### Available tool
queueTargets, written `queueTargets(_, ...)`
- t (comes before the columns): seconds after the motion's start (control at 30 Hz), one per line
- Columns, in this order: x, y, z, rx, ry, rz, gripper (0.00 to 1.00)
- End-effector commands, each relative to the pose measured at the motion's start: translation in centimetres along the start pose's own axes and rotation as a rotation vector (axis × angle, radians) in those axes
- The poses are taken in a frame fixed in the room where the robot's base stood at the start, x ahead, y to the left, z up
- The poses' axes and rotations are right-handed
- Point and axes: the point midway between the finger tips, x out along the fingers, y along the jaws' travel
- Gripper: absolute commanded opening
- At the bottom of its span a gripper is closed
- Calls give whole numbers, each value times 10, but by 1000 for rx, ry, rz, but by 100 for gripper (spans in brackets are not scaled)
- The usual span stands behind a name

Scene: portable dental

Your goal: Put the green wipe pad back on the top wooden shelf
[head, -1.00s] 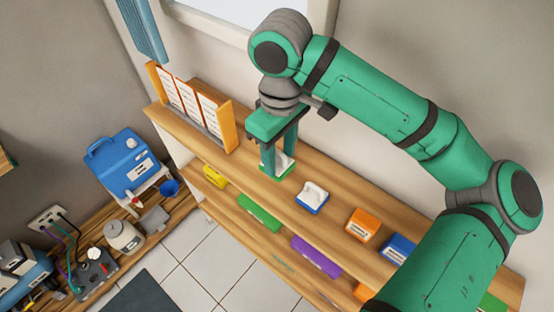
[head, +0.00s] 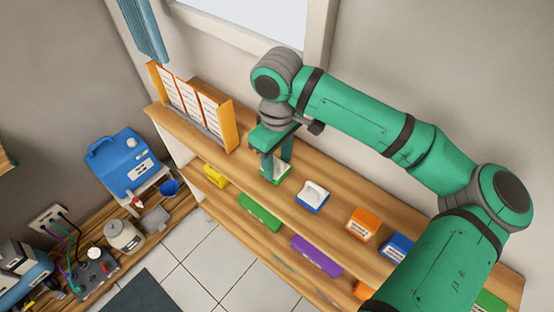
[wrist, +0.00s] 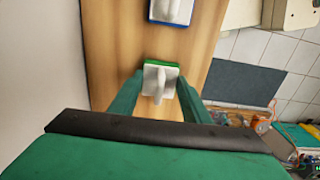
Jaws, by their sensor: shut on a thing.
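The green wipe pad (wrist: 147,82) has a white body with a raised grip and a green edge. In the wrist view it sits between the two fingers of my gripper (wrist: 160,88), which is shut on it. In the head view my gripper (head: 275,168) points down over the left part of the top wooden shelf (head: 331,197). The pad is partly hidden by the fingers there, low at the shelf surface. I cannot tell whether it touches the wood.
A blue-based white pad (head: 312,198) stands close to the right, also visible in the wrist view (wrist: 172,10). An orange-ended file rack (head: 200,112) stands to the left. A lower shelf holds coloured boxes.

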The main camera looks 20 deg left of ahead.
Motion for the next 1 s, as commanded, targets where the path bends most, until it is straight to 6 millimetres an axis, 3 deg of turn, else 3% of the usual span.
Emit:
queueTargets(0.13,3,0,0,1,0,-1,22)
queueTargets(0.17,4,0,0,1,0,0,45)
queueTargets(0.23,3,0,1,2,0,0,62)
queueTargets(0.67,-4,1,1,2,1,2,62)
queueTargets(1.0,-66,2,2,5,2,2,62)
